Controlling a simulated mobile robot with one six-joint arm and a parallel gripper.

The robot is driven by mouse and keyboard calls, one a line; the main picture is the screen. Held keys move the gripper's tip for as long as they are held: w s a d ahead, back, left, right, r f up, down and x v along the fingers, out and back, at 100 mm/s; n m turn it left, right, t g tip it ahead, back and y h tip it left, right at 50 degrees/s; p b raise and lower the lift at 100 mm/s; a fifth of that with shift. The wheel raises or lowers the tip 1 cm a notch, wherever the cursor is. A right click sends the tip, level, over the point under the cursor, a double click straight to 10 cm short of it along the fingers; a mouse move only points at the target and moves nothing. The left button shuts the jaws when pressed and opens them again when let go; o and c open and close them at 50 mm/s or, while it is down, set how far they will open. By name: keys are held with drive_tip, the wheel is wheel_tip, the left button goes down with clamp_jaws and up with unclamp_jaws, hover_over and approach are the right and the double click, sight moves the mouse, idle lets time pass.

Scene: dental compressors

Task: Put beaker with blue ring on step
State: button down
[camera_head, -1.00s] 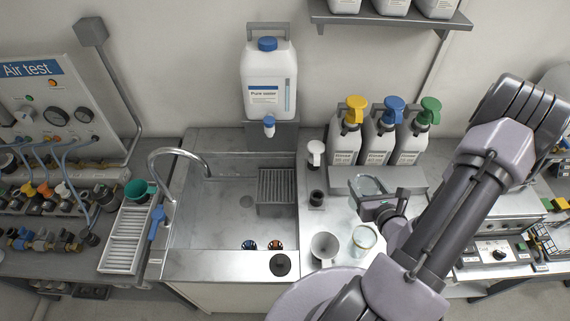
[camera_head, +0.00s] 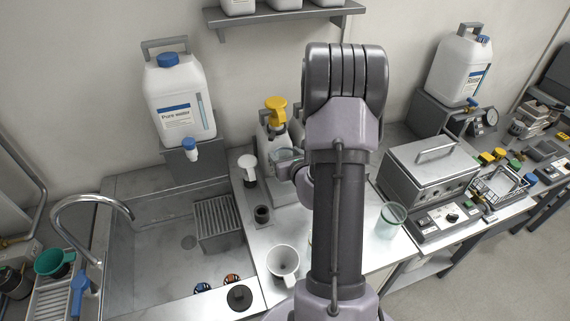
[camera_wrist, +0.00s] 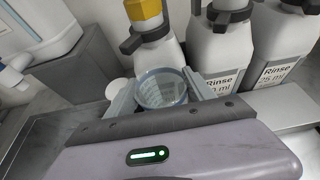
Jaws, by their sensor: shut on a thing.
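My gripper (camera_wrist: 160,92) is shut on a clear glass beaker with a bluish rim (camera_wrist: 162,86), one finger on each side. The held beaker also shows in the head view (camera_head: 288,155), left of my arm and in front of the yellow-topped bottle. The grey step (camera_wrist: 287,108) runs under the rinse bottles. In the wrist view the beaker is in front of the yellow-topped bottle. I cannot tell whether its base touches the step. My arm hides much of the step in the head view.
Rinse bottles (camera_wrist: 222,45) stand close behind and right of the beaker. Another glass beaker with a greenish rim (camera_head: 393,215) stands on the counter right of my arm. A grey-white cup (camera_head: 283,262) stands near the front, beside the sink (camera_head: 150,270).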

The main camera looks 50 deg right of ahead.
wheel_tip(320, 180, down, 3)
drive_tip(key=shift+w+b, duration=0.1)
drive_tip(key=shift+b, duration=0.25)
drive_tip(key=shift+r, duration=0.15)
drive_tip(key=shift+c, duration=1.8)
unclamp_jaws()
drive_tip(key=shift+f, duration=0.2)
drive_tip(key=shift+r, duration=0.2)
drive_tip(key=p+v, duration=1.1)
drive_tip(key=v, duration=0.1)
